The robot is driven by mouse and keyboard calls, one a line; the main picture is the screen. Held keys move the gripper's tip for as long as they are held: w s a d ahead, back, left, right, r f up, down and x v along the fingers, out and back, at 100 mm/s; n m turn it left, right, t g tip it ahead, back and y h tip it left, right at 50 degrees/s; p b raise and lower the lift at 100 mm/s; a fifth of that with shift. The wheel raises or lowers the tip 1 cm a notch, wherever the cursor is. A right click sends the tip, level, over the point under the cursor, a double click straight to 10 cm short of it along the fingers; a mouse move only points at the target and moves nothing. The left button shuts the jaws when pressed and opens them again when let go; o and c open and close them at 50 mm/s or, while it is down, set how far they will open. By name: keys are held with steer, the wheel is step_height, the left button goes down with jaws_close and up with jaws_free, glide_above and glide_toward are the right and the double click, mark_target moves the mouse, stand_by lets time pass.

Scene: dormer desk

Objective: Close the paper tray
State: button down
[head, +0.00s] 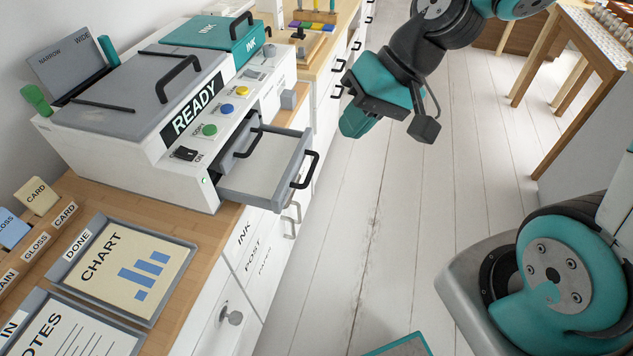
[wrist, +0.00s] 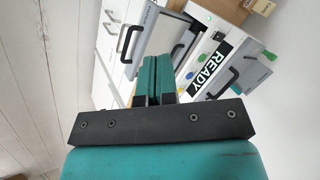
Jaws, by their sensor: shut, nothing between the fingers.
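The paper tray (head: 268,166) is a grey drawer with a black handle (head: 306,169). It stands pulled out from the front of the white printer (head: 190,165), above the cabinet edge. Its floor looks pale and flat. In the wrist view the tray (wrist: 168,32) shows beyond my fingers, partly hidden by them. My gripper (head: 352,124) is in the air to the right of the tray and apart from it. Its teal fingers (wrist: 153,80) are together with nothing between them.
The printer's READY panel (head: 195,108) has coloured buttons below it. White cabinets with handles (head: 291,220) run under the wooden counter. A DONE tray (head: 128,268) with a chart lies left of the printer front. The white plank floor (head: 400,220) is open in the middle.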

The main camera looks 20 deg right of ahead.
steer(key=w+d+f+m+t+b, duration=0.2)
steer(key=w+d+f+m, duration=0.25)
steer(key=f, duration=0.25)
steer(key=w+d+f+m+t+b, duration=0.1)
steer(key=w+d+f+m+b, duration=0.2)
steer(key=d+f, duration=0.35)
steer(key=a+r+x, duration=0.2)
steer(key=x, duration=1.2)
steer(key=shift+w+a+f+y+p, duration=0.2)
steer(key=shift+w+a+y+p, duration=0.1)
steer(key=shift+a, duration=0.25)
